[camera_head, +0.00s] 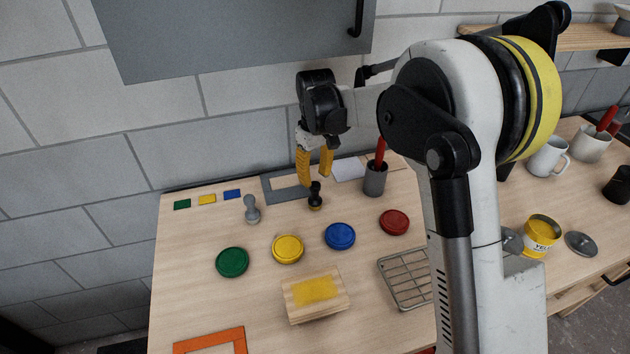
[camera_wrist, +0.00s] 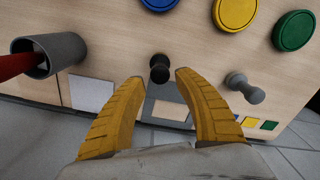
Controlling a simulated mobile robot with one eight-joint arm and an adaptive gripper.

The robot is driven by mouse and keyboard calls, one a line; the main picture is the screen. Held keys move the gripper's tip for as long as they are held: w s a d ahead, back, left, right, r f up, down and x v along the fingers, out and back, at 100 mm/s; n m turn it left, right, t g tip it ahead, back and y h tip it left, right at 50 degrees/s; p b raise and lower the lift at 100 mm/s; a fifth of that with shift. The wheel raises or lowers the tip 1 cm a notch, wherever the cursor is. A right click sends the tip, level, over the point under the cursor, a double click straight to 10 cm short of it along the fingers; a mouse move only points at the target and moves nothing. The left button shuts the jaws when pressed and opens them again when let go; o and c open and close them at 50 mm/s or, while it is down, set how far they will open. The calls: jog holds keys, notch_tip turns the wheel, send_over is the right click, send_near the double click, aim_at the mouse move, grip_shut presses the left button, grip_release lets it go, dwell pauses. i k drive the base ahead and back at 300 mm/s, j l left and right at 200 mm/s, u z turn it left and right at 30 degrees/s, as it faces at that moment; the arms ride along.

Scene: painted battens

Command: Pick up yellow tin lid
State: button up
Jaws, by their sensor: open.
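The yellow tin lid (camera_head: 288,249) is a round disc lying flat on the wooden worktop, between a green lid (camera_head: 232,262) and a blue lid (camera_head: 340,236). The yellow lid also shows at the top edge of the wrist view (camera_wrist: 236,10), partly cut off. My gripper (camera_head: 314,181) is open, with yellow fingers pointing down, farther back than the yellow lid and near the wall. In the wrist view its fingertips (camera_wrist: 161,77) are spread with a small black knobbed piece (camera_wrist: 159,66) showing between them. I cannot tell whether they touch it. No lid is between the fingers.
A grey knobbed piece (camera_head: 252,210) stands left of the black one. A grey cup (camera_head: 375,180) with a red handle stands right of my gripper. A red lid (camera_head: 394,222), a yellow-painted wooden block (camera_head: 316,297) and a wire rack (camera_head: 405,280) lie nearer the front.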

aim_at(581, 244)
jog(key=z, duration=1.8)
